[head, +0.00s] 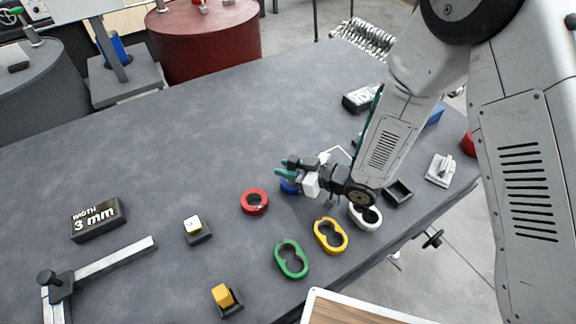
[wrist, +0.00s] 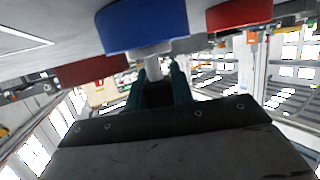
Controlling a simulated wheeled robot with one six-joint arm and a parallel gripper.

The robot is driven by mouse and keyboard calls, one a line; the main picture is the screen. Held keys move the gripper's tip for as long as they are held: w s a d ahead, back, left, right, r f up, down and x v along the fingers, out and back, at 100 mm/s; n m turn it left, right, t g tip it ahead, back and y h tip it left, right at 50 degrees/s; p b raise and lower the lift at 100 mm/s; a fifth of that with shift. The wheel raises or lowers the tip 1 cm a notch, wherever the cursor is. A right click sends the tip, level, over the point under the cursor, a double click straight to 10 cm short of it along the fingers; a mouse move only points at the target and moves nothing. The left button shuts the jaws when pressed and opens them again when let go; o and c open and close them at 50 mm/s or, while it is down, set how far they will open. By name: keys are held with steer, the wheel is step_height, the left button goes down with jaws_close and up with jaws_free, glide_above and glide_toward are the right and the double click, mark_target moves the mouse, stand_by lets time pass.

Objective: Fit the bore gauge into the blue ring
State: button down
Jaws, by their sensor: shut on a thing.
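The blue ring (head: 288,187) lies on the grey table, largely hidden behind my gripper (head: 285,168) in the head view. In the wrist view the blue ring (wrist: 145,25) is large at the top. My gripper's teal fingers are shut on a pale piece, which I take for the bore gauge (wrist: 152,63). The gauge lies between the fingertips and the blue ring and meets the ring's edge in the picture. Whether it sits inside the bore is hidden. In the head view I cannot make out the gauge clearly.
A red ring (head: 254,202) lies just left of the gripper. White (head: 193,224) and yellow (head: 222,295) pieces sit on dark stands. An empty dark holder (head: 398,192) is at right.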

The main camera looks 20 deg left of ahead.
steer(key=shift+f, duration=0.1)
steer(key=c, duration=1.1)
jaws_free()
steer(key=shift+f, duration=0.1)
